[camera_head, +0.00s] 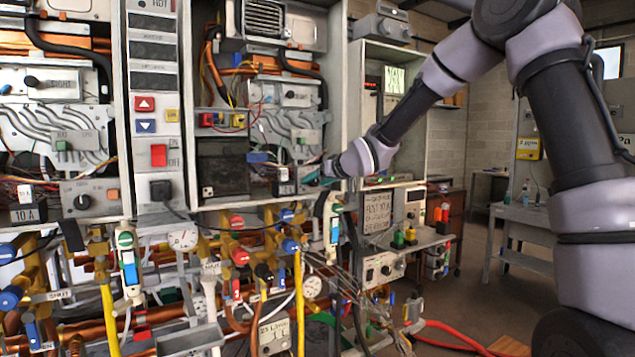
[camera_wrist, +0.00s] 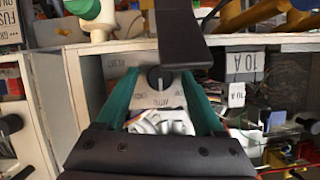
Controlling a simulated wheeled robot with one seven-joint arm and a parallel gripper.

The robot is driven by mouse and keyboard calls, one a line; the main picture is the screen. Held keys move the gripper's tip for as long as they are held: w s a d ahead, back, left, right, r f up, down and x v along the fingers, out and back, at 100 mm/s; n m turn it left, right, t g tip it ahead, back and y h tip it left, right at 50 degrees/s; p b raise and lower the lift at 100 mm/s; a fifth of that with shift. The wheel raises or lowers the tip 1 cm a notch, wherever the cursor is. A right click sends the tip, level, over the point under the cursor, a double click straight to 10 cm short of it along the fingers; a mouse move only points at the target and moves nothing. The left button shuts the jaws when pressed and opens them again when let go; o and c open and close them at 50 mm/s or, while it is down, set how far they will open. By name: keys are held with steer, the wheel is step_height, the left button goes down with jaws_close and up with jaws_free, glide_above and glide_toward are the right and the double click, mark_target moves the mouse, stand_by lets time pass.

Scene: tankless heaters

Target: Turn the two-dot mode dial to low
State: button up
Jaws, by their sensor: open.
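In the wrist view a round dark dial (camera_wrist: 160,79) with a pale pointer mark sits on a grey plate with partly readable lettering. My gripper (camera_wrist: 159,74) is open, with one teal finger on each side of the dial. I cannot tell whether the fingers touch it. In the head view my gripper (camera_head: 325,171) reaches the lower right of the right-hand open heater cabinet (camera_head: 338,110), and this dial is hidden there. Another dark dial (camera_head: 82,202) shows on the left cabinet's lower panel. No dot marks are readable.
A dark bar (camera_wrist: 180,40) crosses above the dial in the wrist view. A 10 A label box (camera_wrist: 245,66) stands to its right. Below the cabinets are valves, copper pipes (camera_head: 100,300) and a gauge (camera_head: 183,239). The floor at right is mostly open, with a red hose (camera_head: 455,328).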

jaws_close()
steer(key=shift+s+a+n+t+h, duration=0.1)
steer(key=shift+a+n+t+h, duration=0.1)
steer(key=shift+n+h, duration=0.3)
steer(key=shift+s+a+n+t+h, duration=0.1)
steer(key=shift+n+t+h, duration=0.1)
steer(key=shift+n, duration=0.5)
steer(key=n+t+h, duration=0.1)
steer(key=n, duration=0.2)
steer(key=shift+d+f+n+t+h, duration=0.1)
steer(key=shift+f+n+t+h, duration=0.05)
steer(key=shift+n+t+h, duration=0.2)
